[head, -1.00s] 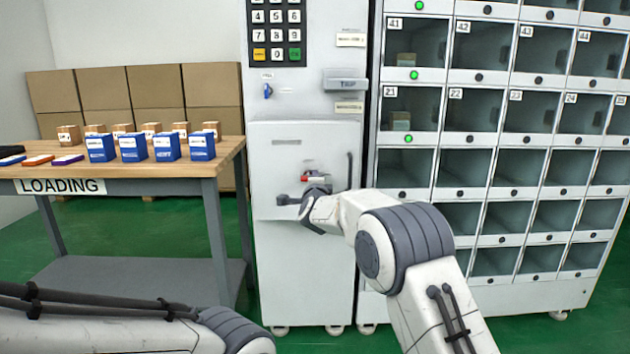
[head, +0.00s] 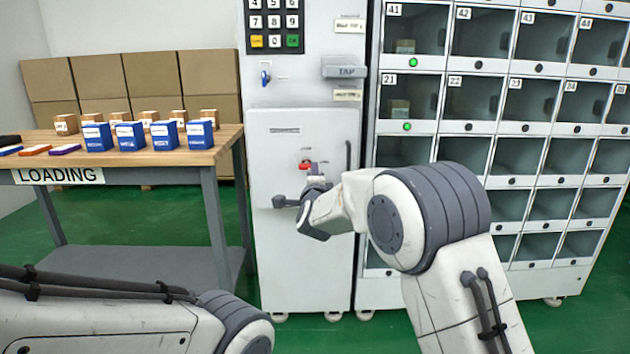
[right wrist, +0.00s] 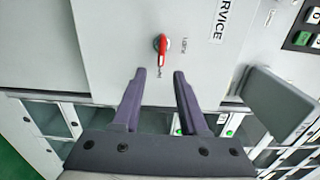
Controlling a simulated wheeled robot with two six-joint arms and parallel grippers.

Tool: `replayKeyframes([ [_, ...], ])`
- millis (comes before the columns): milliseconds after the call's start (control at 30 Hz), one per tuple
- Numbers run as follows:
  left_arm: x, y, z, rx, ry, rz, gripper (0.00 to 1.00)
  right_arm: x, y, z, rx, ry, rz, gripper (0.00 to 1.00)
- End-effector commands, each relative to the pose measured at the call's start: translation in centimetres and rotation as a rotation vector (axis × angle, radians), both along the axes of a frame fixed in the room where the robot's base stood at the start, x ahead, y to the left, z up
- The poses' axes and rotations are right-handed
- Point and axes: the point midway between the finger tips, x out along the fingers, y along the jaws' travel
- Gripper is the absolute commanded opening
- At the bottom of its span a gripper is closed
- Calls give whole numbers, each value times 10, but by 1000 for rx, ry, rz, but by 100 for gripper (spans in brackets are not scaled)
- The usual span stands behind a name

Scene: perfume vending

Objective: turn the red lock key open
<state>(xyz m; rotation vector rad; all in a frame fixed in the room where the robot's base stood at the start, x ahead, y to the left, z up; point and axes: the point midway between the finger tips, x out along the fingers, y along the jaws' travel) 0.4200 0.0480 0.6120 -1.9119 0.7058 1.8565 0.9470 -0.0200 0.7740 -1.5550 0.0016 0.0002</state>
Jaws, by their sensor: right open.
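The red lock key (head: 305,164) is on the grey service panel (head: 285,145) in the head view. My right gripper (right wrist: 158,71) is open and empty. Its two dark fingertips are apart, just below the key in the wrist view, with no visible contact. In the head view my right gripper (head: 316,182) is partly hidden by its own wrist. My left gripper is out of view.
A dark vertical handle (head: 348,165) is at the panel's right side. A keypad (head: 274,22) and a grey box (head: 345,68) are above. Locker compartments (head: 475,98) stand right. The loading table (head: 215,154) with blue and brown boxes stands left.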

Motion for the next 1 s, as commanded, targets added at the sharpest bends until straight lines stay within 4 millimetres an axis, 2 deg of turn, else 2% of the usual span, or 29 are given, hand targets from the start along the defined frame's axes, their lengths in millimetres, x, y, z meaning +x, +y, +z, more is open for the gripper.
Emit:
replayKeyframes([
  [100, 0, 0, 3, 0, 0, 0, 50, -18, 0, 1, -1, 1, 1, 42],
  [233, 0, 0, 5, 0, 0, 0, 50, -30, 0, 1, 1, 0, 0, 42],
  [667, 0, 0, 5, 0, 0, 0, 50, -36, 0, 0, -1, 1, 1, 42],
  [767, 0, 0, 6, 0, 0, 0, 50, -44, 9, -1, -41, 35, 37, 42],
  [867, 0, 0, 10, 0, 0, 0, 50, -71, 34, -7, -164, 134, 147, 42],
  [967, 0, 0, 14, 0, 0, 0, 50, -125, 66, -25, -383, 278, 343, 42],
  [1000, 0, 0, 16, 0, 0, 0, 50, -153, 76, -33, -483, 335, 434, 42],
])
